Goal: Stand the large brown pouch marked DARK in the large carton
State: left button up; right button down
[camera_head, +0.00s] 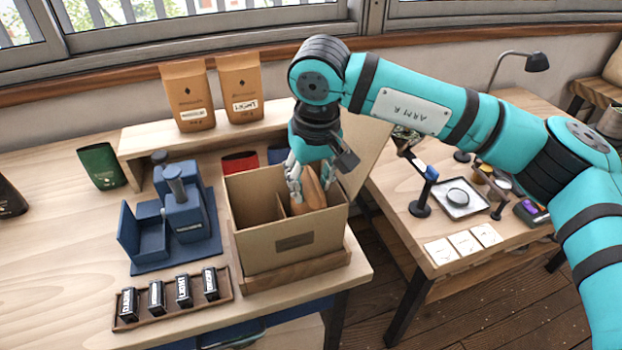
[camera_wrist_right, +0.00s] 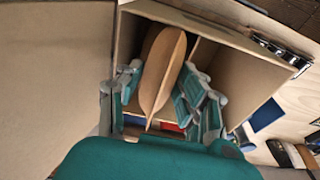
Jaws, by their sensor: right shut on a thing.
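The large carton (camera_head: 285,240) is open at the top and has an inner divider; it stands near the front right of the left table. My right gripper (camera_head: 311,182) reaches down over its right part, shut on a brown pouch (camera_head: 313,193). The pouch is edge-on between the fingers, its lower part inside the carton's right compartment; its mark cannot be read. In the right wrist view the pouch (camera_wrist_right: 162,72) sits between my fingers, with carton walls (camera_wrist_right: 215,32) around it. Whether it touches the carton floor is hidden. My left gripper is not in view.
Two brown pouches (camera_head: 187,95) (camera_head: 240,88) stand on the raised shelf behind. A blue device (camera_head: 180,205) and a tray of small labelled blocks (camera_head: 172,298) lie left of the carton. A green pouch (camera_head: 101,166) stands farther left. The left compartment looks empty.

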jog(key=shift+s, duration=0.1)
jog(key=shift+c, duration=2.2)
grip_release()
jog(key=shift+r+p, duration=1.85)
jog(key=shift+r, duration=1.7)
jog(key=shift+f, duration=0.1)
